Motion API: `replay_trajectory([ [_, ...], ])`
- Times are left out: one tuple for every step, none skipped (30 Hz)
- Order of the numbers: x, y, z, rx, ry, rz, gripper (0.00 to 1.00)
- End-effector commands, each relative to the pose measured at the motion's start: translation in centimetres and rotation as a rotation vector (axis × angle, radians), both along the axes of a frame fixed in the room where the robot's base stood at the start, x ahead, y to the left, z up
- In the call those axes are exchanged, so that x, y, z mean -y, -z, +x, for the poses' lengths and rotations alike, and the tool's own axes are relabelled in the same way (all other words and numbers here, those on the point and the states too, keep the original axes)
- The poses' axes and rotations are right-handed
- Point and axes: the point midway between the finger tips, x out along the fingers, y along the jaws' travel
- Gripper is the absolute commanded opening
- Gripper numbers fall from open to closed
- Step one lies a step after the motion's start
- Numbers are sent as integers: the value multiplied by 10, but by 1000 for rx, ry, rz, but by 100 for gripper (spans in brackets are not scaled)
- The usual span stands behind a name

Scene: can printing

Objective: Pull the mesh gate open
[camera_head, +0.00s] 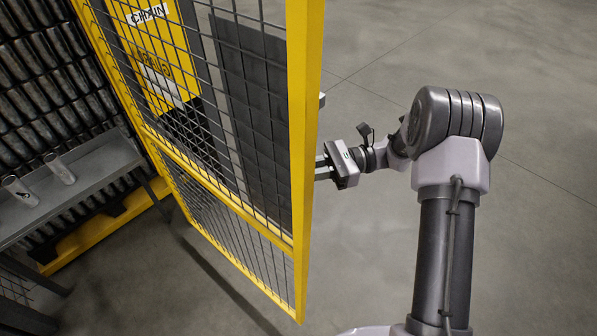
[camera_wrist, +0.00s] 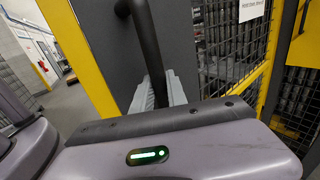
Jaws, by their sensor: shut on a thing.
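The mesh gate (camera_head: 305,150) has a yellow frame and dark wire mesh. It stands at an angle out over the floor in the head view, its near upright facing my arm. In the wrist view a dark bar handle (camera_wrist: 148,40) runs down between the pale fingers of my gripper (camera_wrist: 160,92), in front of a grey panel. My gripper (camera_head: 322,166) is shut on this handle. In the head view the gate's upright hides the fingertips and most of the handle.
Behind the gate are a rack of dark cans (camera_head: 50,75) and a grey bench (camera_head: 95,165) with two metal cans on it. A yellow sign (camera_head: 160,70) shows through the mesh. The concrete floor (camera_head: 540,60) right of the gate is clear around my arm.

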Motion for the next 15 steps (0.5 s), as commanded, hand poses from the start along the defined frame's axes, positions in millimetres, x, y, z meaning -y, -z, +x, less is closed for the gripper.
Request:
replay_trajectory([
  [0,-1,1,-1,2,1,0],
  [0,-1,1,-1,3,1,0],
  [0,-1,1,-1,3,1,0],
  [0,-1,1,-1,3,1,0],
  [0,-1,1,0,4,1,0],
  [0,-1,1,0,4,1,0],
  [0,-1,1,0,4,1,0],
  [0,-1,1,0,4,1,0],
  [0,-1,1,0,4,1,0],
  [0,-1,2,0,4,1,0],
  [0,-1,2,0,4,1,0],
  [0,-1,2,0,4,1,0],
  [0,-1,2,0,4,1,0],
  [0,-1,2,0,4,1,0],
  [0,-1,2,0,4,1,22],
])
